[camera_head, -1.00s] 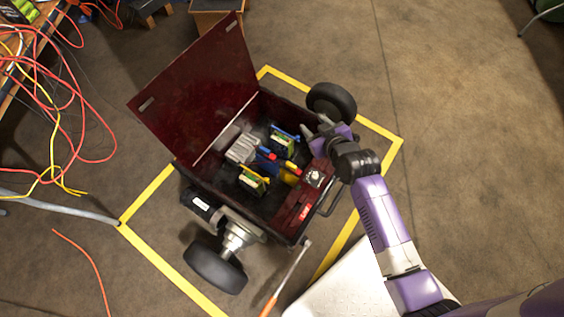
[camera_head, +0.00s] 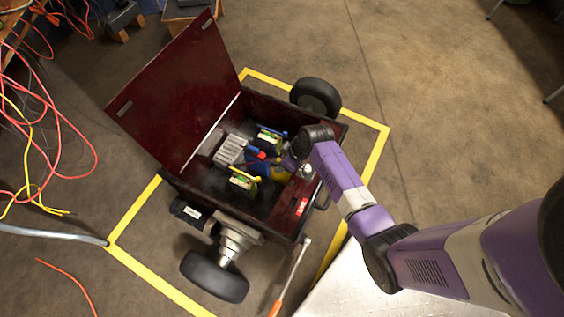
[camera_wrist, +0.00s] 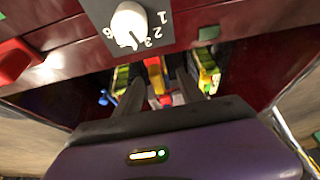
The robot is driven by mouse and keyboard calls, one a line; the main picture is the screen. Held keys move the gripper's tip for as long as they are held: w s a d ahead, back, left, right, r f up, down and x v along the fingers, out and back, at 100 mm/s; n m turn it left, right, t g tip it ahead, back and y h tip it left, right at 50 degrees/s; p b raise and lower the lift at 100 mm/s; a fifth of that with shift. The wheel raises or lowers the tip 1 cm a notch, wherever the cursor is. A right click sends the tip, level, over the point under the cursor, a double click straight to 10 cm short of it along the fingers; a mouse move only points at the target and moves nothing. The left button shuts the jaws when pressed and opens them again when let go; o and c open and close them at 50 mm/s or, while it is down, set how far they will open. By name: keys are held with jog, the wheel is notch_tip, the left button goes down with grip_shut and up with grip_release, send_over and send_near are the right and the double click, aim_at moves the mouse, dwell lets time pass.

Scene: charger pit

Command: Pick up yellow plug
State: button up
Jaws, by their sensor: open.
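The yellow plug (camera_head: 280,174) is inside the open dark red box, partly covered by my gripper (camera_head: 290,162) in the head view. In the wrist view a yellow and red piece (camera_wrist: 156,72) shows between my fingers, probably the plug with its connector. My gripper (camera_wrist: 160,88) is open, its two dark fingers apart on either side of that piece. I cannot tell whether they touch it. My gripper is over the box's interior.
The dark red box (camera_head: 297,212) has a raised lid (camera_head: 170,95) and wheels. Two green boards (camera_head: 243,181) with yellow or blue tops flank the plug. A white dial (camera_wrist: 129,24) sits on a panel close to my gripper. Red and yellow cables (camera_head: 50,140) hang at left.

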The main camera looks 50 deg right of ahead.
aim_at(279, 160)
jog(key=b+x, duration=0.1)
jog(key=x, duration=0.3)
jog(key=shift+w+d+b, duration=0.1)
jog(key=shift+w+b, duration=0.1)
jog(key=shift+b, duration=0.1)
jog(key=shift+r, duration=0.1)
grip_shut()
jog(key=shift+r, duration=0.1)
notch_tip(279, 160, up, 20)
jog(key=p, duration=0.7)
jog(key=shift+p, duration=0.3)
